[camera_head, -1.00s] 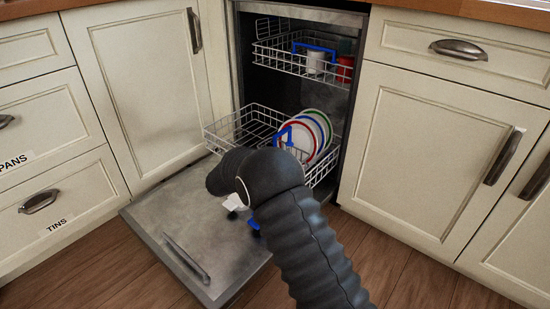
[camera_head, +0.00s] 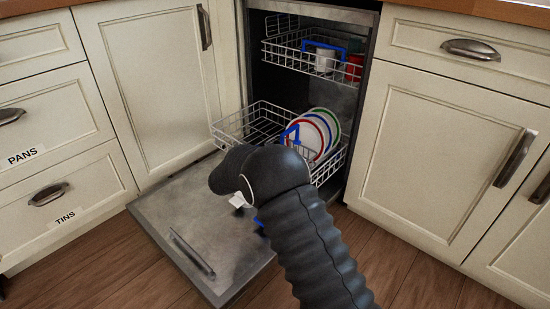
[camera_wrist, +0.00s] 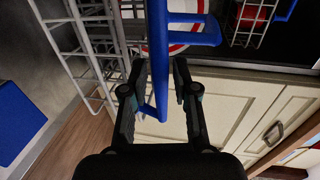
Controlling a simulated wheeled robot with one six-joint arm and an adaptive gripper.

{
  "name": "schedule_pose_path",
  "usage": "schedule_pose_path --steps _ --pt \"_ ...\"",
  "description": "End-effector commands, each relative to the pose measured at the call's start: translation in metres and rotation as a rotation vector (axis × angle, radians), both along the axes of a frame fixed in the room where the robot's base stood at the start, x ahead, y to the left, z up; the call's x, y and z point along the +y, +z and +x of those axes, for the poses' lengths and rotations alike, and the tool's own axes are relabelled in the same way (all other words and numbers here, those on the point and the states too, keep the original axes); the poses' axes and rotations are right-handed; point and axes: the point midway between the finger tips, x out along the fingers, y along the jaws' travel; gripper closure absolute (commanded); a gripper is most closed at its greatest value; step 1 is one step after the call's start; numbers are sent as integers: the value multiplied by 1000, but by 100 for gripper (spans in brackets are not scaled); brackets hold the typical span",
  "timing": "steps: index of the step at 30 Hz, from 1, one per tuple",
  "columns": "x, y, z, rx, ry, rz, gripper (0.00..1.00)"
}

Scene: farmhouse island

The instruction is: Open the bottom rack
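The bottom rack (camera_head: 228,127) of the open dishwasher is a white wire basket, partly out over the lowered door (camera_head: 165,215). It holds several plates (camera_head: 312,140) with red, blue and green rims at its right. Its blue handle (camera_head: 290,132) shows just above my arm, which hides the rack's front middle. In the wrist view the blue handle (camera_wrist: 160,50) runs between the two fingers of my gripper (camera_wrist: 162,85). The fingers stand on either side of it, with a gap visible on the right. My gripper is hidden in the head view.
The top rack (camera_head: 285,50) holds a white cup (camera_head: 323,62) and a red cup (camera_head: 354,68), and has a blue handle (camera_head: 325,46). Cream cabinets (camera_head: 440,150) flank the dishwasher. Bare wooden floor (camera_head: 395,270) lies in front.

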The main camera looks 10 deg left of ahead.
Motion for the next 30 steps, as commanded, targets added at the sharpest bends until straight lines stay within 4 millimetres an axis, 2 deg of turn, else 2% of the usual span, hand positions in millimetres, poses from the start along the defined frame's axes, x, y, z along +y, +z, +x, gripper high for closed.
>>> schedule_pose_path --steps 9,15,21,30 --pt "34 13 -54 -1 8 0 71" --pt "49 18 -79 0 9 0 71" --pt "55 20 -90 0 7 0 71" --pt "55 20 -91 0 7 0 71"
